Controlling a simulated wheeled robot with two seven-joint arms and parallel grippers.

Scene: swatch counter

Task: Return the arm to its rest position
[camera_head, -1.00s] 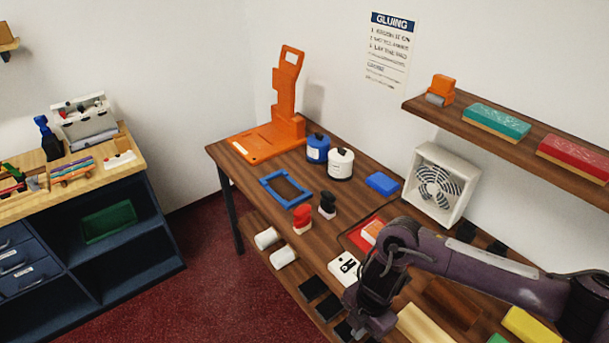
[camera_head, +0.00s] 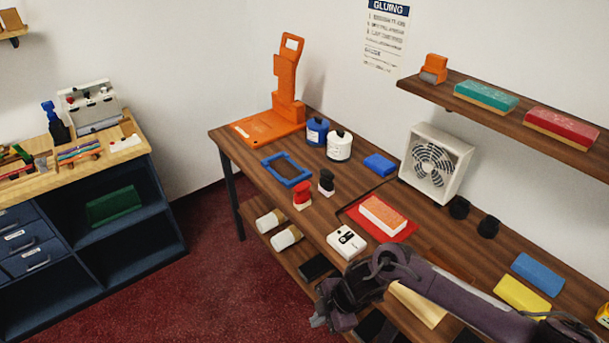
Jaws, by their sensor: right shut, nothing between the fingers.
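My right arm comes in from the lower right in the head view, over the front part of the wooden table (camera_head: 450,240). Its gripper (camera_head: 322,318) is shut and empty, hanging at the table's front edge, past the white box (camera_head: 346,241) with black marks. The red tray (camera_head: 408,231) with a white and orange block (camera_head: 383,213) lies behind the arm, clear of it. My left gripper does not show.
A white fan (camera_head: 436,163), a blue jar (camera_head: 317,132), a white jar (camera_head: 339,145), a blue frame (camera_head: 286,171) and an orange stand (camera_head: 268,127) are on the table. A shelf (camera_head: 480,101) juts from the wall. The red floor (camera_head: 235,285) at left is clear.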

